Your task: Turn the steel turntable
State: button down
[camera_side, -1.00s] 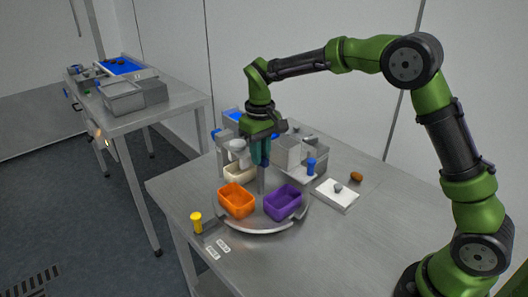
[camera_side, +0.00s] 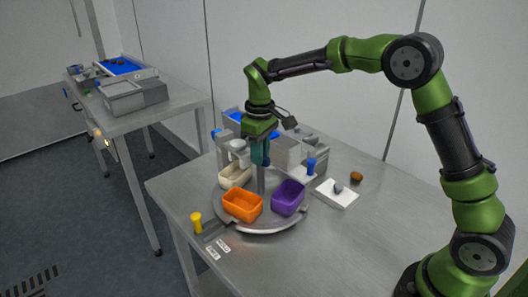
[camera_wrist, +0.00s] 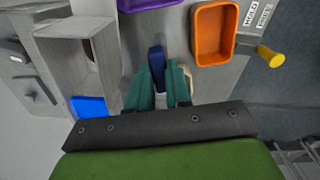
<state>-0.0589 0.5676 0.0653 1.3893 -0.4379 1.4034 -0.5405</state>
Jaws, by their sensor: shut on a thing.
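The round steel turntable (camera_side: 262,229) stands on the steel table. It carries an orange bin (camera_side: 242,206) at the front, a purple bin (camera_side: 288,197) at the right and a cream bin (camera_side: 235,176) at the back left. My gripper (camera_side: 260,165) points straight down over the turntable's middle and is shut on its upright centre post (camera_side: 261,184). In the wrist view, the teal fingers of my gripper (camera_wrist: 158,78) close around the post's top. The orange bin (camera_wrist: 214,34) shows at the upper right there, the purple bin (camera_wrist: 145,4) is cut off at the top, and the cream bin is mostly hidden.
A yellow knob (camera_side: 196,222) stands at the front left, near printed labels. Grey boxes (camera_side: 288,152) stand close behind the turntable. A blue knob (camera_side: 310,166), a white pad (camera_side: 337,194) with a grey lump and a brown date (camera_side: 356,176) lie right. The front right table is clear.

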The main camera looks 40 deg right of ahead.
jog(key=shift+r+n, duration=0.1)
jog(key=shift+n, duration=7.4)
jog(key=c, duration=1)
grip_release()
jog(key=shift+c, duration=0.2)
notch_tip(320, 180, up, 17)
